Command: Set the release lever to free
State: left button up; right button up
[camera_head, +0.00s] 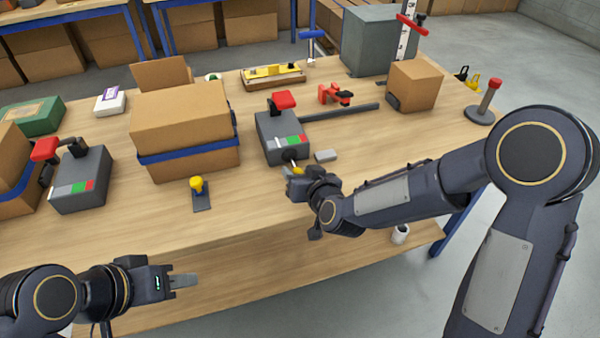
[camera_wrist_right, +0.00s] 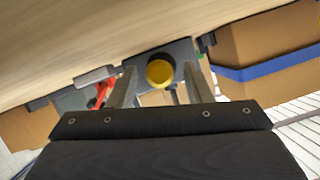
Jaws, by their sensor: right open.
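A yellow ball knob (camera_head: 298,170), which looks like a lever's handle, shows at the front of a dark grey box (camera_head: 280,148) with a red top piece and a white, green and red strip. My right gripper (camera_head: 296,181) is at this knob and partly hides it. In the right wrist view the yellow knob (camera_wrist_right: 160,72) sits between the two open fingers (camera_wrist_right: 160,90), with gaps on both sides. The lever's stem and position are hidden. My left gripper (camera_head: 183,281) hangs in front of the table, empty; its finger gap is not clear.
A second yellow knob on a dark plate (camera_head: 201,200) stands before a blue-strapped cardboard box (camera_head: 185,130). A similar grey box (camera_head: 80,180) is at left. A small grey block (camera_head: 326,156) lies right of the knob; a red clamp (camera_head: 335,94) is behind. The front middle tabletop is clear.

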grip_shut()
dwell(0.3)
